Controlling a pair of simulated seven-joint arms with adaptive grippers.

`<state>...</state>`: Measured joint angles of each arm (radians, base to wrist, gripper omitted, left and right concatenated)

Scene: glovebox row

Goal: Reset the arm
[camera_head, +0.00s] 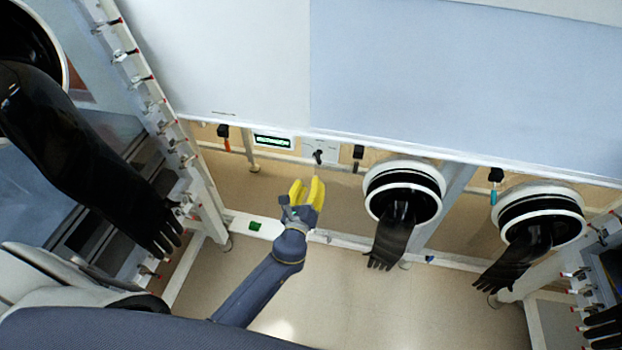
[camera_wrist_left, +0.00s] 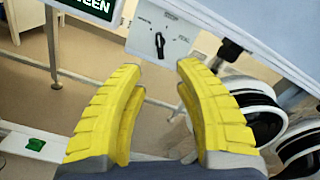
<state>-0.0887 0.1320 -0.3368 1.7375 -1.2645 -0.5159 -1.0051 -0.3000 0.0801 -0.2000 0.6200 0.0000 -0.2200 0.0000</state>
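My left gripper (camera_head: 307,188) has yellow fingers and reaches forward in the middle of the head view, in front of the glovebox row. In the left wrist view my left gripper (camera_wrist_left: 158,75) has its fingers spread apart with nothing between them. Beyond the fingertips is a pale control panel (camera_head: 325,151) with a black rotary knob (camera_head: 319,156). The knob (camera_wrist_left: 160,44) also shows in the wrist view, apart from the fingers. My right gripper is in neither view.
Right of my gripper, two ports (camera_head: 404,168) (camera_head: 538,197) have black gloves (camera_head: 390,244) hanging out. Another long black glove (camera_head: 90,150) hangs at the left. A white lower rail (camera_head: 340,238) crosses behind the gripper. Floor is open below.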

